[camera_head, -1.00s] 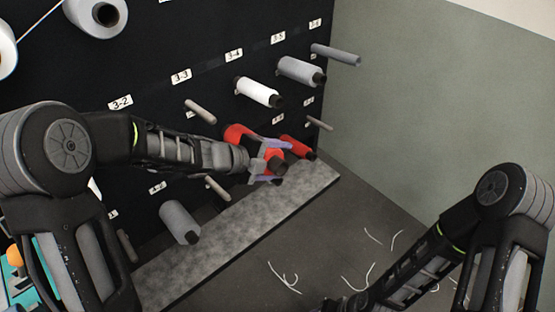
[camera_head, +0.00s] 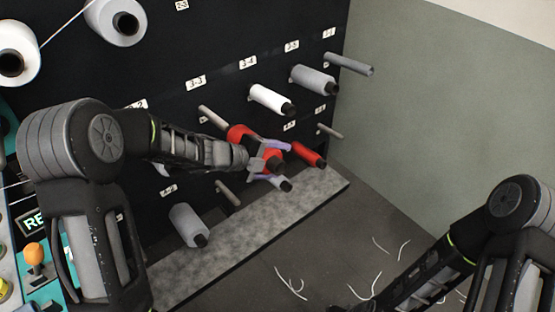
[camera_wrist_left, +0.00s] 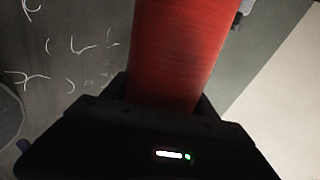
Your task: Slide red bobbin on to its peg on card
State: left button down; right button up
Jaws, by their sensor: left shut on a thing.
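My left gripper (camera_head: 271,161) is shut on a red bobbin (camera_head: 240,133) with a dark end, in front of the black card (camera_head: 220,55). The red bobbin also fills the upper middle of the left wrist view (camera_wrist_left: 178,55). The arm and fingers cover part of it, and I cannot tell whether it touches a peg. Bare pegs stick out of the card at upper left of the gripper (camera_head: 212,115), lower left (camera_head: 229,194) and right (camera_head: 331,132). My right arm shows at lower right, its gripper out of view.
A second red bobbin (camera_head: 309,154) sits on the card just right of my left gripper. White (camera_head: 268,98) and grey bobbins (camera_head: 314,80) stick out above, another grey one (camera_head: 187,224) below left. A grey ledge (camera_head: 240,240) runs below. White threads (camera_head: 291,285) lie on the floor.

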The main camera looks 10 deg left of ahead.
pick_arm(q)
jog(key=shift+w+a, duration=0.1)
jog(key=shift+a, duration=0.05)
dwell(0.8)
jog(key=shift+w+a+p, duration=0.45)
jog(key=shift+a, duration=0.1)
jog(key=shift+w+a+f, duration=0.1)
jog(key=shift+w+a, duration=0.1)
jog(key=shift+a, duration=0.05)
dwell(0.4)
jog(key=shift+w+a+f+p, duration=0.1)
jog(key=shift+w+a+p, duration=0.5)
jog(key=shift+a, duration=0.1)
jog(key=shift+w+a+f+p, duration=0.25)
jog(key=shift+w+a+p, duration=0.15)
jog(key=shift+w+a, duration=0.65)
jog(key=shift+s+a, duration=0.1)
jog(key=shift+a, duration=0.05)
jog(key=shift+w+a+f+p, duration=0.15)
jog(key=shift+w+a+p, duration=0.2)
jog(key=shift+w+a, duration=0.45)
jog(key=shift+w+a+f, duration=0.2)
jog(key=shift+w+a, duration=0.55)
jog(key=shift+a, duration=0.3)
jog(key=shift+w+a, duration=0.1)
